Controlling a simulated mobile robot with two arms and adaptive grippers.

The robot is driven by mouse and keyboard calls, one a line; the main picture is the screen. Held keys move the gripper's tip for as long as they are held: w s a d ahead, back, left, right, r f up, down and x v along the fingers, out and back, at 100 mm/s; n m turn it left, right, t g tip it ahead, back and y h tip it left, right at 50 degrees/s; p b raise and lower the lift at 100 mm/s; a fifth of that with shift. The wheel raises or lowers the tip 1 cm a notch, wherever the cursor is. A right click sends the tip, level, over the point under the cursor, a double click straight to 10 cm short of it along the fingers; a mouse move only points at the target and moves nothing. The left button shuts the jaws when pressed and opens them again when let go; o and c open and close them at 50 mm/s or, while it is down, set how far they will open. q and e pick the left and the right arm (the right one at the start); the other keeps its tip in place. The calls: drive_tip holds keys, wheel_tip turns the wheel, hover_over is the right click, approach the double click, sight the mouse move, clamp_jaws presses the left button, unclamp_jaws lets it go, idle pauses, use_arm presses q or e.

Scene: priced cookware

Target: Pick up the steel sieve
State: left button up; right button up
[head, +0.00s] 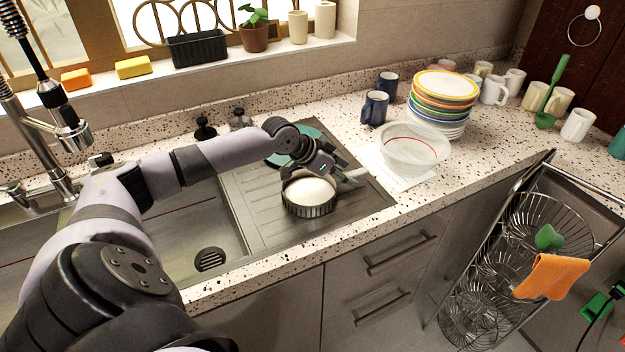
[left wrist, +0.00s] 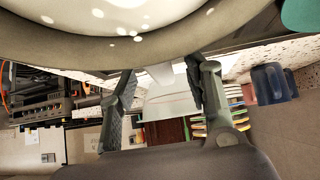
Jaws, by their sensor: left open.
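The steel sieve (head: 309,193) looks like a round, pale shallow bowl with a dark ribbed side, on the ridged drainboard right of the sink basin. My left gripper (head: 328,170) is at its far right edge, pointing right. In the left wrist view the round pale underside or face (left wrist: 110,22) fills the top, and a short light tab (left wrist: 161,74) shows between the two spread fingers of my left gripper (left wrist: 161,82). The fingers are open; I cannot tell whether either touches the sieve. My right gripper is not in view.
A teal plate (head: 297,146) lies behind my left wrist. A translucent bowl (head: 414,150), a plate stack (head: 444,90) and blue mugs (head: 375,107) stand to the right on the speckled counter. A wire rack (head: 540,215) is at the lower right. The sink basin (head: 190,235) is empty.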

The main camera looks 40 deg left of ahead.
use_arm(q)
drive_tip(key=shift+x, duration=1)
drive_tip(key=shift+s, duration=0.1)
clamp_jaws()
